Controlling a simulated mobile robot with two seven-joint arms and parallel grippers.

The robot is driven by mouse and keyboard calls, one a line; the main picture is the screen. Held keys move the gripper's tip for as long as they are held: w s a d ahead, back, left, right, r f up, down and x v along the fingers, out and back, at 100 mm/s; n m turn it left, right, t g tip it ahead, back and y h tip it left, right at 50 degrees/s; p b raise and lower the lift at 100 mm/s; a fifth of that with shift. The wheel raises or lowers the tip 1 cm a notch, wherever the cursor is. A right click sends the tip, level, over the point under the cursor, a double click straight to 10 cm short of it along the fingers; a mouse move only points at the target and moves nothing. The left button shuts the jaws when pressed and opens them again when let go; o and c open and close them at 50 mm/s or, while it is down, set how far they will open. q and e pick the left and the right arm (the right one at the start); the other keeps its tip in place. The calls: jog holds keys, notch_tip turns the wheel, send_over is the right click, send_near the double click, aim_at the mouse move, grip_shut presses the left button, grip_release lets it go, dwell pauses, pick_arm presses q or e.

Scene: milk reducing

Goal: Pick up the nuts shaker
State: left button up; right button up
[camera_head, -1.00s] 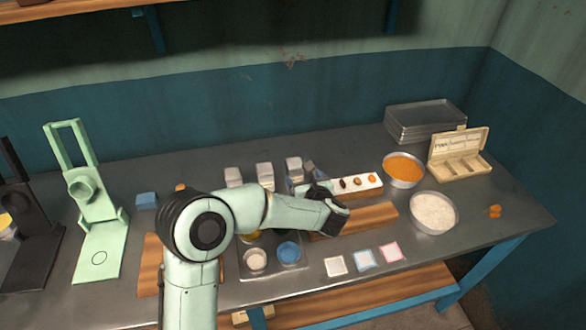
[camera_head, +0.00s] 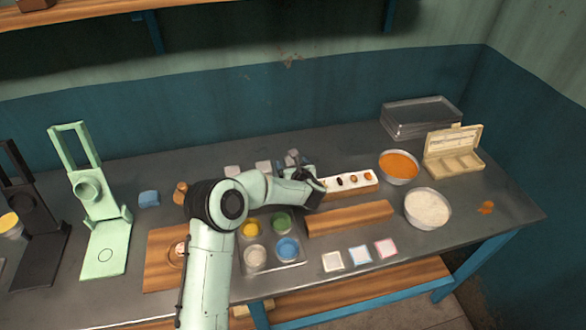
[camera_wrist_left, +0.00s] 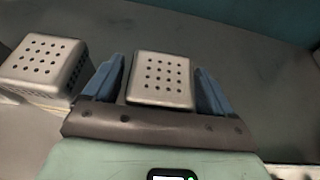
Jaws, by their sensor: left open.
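Three pale grey shakers stand in a row at the back middle of the table: a left one (camera_head: 232,172), a middle one (camera_head: 263,167) and a right one (camera_head: 292,157) partly hidden by my gripper. No label shows which holds nuts. My left gripper (camera_head: 300,167) is at the right shaker. In the left wrist view its blue fingers (camera_wrist_left: 160,88) are open, one on each side of a shaker with a perforated square top (camera_wrist_left: 160,78). I cannot tell whether they touch it. Another shaker (camera_wrist_left: 45,64) stands to the left, outside the fingers.
A white strip with small samples (camera_head: 366,188) and a wooden block (camera_head: 350,218) lie right of my gripper. Bowls of orange (camera_head: 399,166) and white (camera_head: 427,208) contents stand farther right. A tray of coloured cups (camera_head: 270,240) is in front. A green stand (camera_head: 105,240) is left.

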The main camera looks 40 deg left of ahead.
pick_arm(q)
jog(key=c, duration=1.1)
jog(key=shift+c, duration=0.2)
